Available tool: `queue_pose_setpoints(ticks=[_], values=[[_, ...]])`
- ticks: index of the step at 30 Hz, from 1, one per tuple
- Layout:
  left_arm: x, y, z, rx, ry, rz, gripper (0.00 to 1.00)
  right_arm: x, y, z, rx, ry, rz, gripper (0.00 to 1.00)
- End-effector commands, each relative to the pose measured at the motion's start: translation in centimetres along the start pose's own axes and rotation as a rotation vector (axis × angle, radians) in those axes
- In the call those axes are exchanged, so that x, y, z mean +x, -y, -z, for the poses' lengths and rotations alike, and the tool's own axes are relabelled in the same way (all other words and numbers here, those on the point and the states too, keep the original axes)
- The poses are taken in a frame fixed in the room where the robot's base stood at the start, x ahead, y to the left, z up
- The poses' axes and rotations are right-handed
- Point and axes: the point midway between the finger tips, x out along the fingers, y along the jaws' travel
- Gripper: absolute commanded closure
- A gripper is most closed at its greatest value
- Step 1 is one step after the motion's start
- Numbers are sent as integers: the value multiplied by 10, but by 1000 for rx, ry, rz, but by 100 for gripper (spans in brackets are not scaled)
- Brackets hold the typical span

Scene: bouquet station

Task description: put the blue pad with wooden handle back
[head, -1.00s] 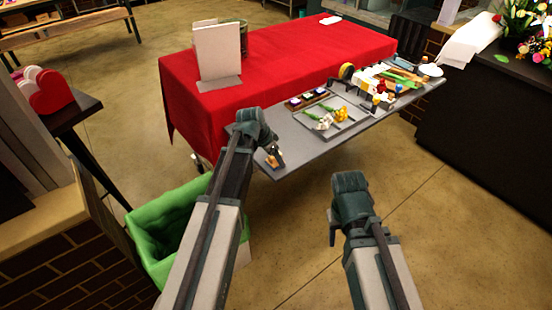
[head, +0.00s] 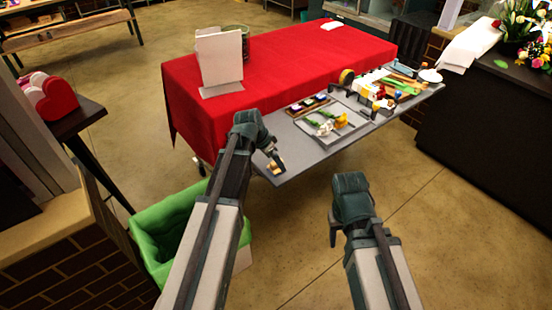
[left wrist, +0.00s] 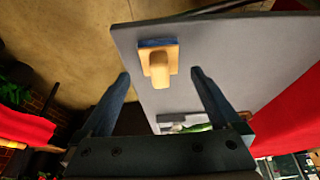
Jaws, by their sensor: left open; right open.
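The blue pad with wooden handle (left wrist: 158,62) lies near the corner of the grey table top (left wrist: 225,50) in the left wrist view. Its tan handle points toward the camera and a blue edge shows behind the tan plate. In the head view the pad (head: 276,165) is small, at the table's near left end, just by my left gripper (head: 266,150). In the left wrist view my left gripper (left wrist: 160,76) is open, with its fingers apart on either side of the handle's line and nothing held. My right gripper (head: 334,232) is open and empty over the floor, off the table.
A dark holder with several small blocks (head: 309,104) and a grey tray (head: 350,133) with flowers stand on the table. More tools and a tape roll (head: 346,77) crowd its far end. A red-covered table (head: 290,65) adjoins it. A green-lined bin (head: 150,240) stands lower left.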

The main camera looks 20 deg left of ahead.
Motion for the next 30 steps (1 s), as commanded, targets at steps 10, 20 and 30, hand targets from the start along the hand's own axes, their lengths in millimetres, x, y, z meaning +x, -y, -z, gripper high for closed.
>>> queue_pose_setpoints(ticks=[10, 20, 30], values=[[-66, -1, 2, -2, 0, 0, 2, -62, -6, -4, 0, 0, 0, 50], [-91, 0, 0, -2, 0, 0, 2, -83, -8, -5, 0, 0, 0, 50], [-81, -108, -8, -85, 169, -34, 2, -82, -8, -5, 0, 0, 0, 50]])
